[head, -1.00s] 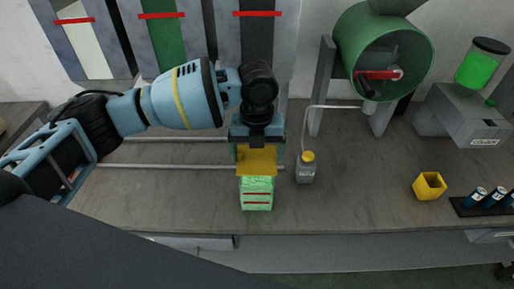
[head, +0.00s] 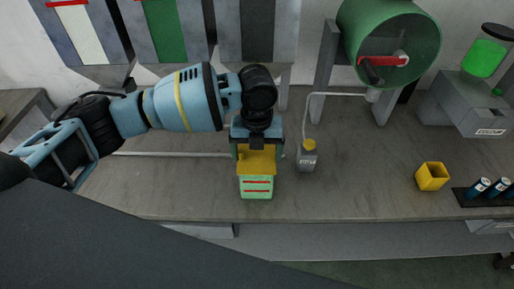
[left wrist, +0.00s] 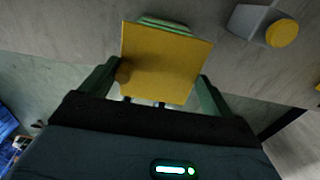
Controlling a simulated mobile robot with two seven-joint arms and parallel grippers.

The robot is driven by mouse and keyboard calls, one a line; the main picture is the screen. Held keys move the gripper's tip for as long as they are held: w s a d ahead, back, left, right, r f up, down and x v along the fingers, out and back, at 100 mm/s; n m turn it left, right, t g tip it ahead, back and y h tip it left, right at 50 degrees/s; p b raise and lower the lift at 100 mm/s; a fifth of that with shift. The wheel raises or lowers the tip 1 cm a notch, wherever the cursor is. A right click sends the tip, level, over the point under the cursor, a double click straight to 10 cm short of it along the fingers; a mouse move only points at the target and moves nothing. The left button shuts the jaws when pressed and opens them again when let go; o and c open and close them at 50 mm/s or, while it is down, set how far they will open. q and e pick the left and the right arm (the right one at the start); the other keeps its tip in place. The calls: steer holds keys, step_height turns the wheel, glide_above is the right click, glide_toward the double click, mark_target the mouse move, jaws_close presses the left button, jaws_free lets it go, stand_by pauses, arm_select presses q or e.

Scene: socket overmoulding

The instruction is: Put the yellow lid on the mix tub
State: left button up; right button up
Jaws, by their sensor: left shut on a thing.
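The yellow lid (head: 257,163) is a flat square plate held between the fingers of my left gripper (head: 257,148). The left wrist view shows the lid (left wrist: 165,62) between the two fingers (left wrist: 160,78). The mix tub (head: 256,188) is a pale green box with red lines on its front, standing on the bench. The lid is over the tub and hides most of its opening. A strip of the tub (left wrist: 165,24) shows past the lid's far edge in the left wrist view. I cannot tell whether lid and tub touch. My right gripper is out of view.
A small grey bottle with a yellow cap (head: 307,156) stands close to the right of the tub. A yellow open cup (head: 432,177) and a black rack (head: 480,193) are farther right. A green drum (head: 390,45) stands behind. Bench left of the tub is clear.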

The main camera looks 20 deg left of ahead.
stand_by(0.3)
arm_select(q)
steer(key=o, duration=0.7)
steer(key=shift+o, duration=0.2)
step_height(320, 180, up, 8)
steer(key=shift+f, duration=0.15)
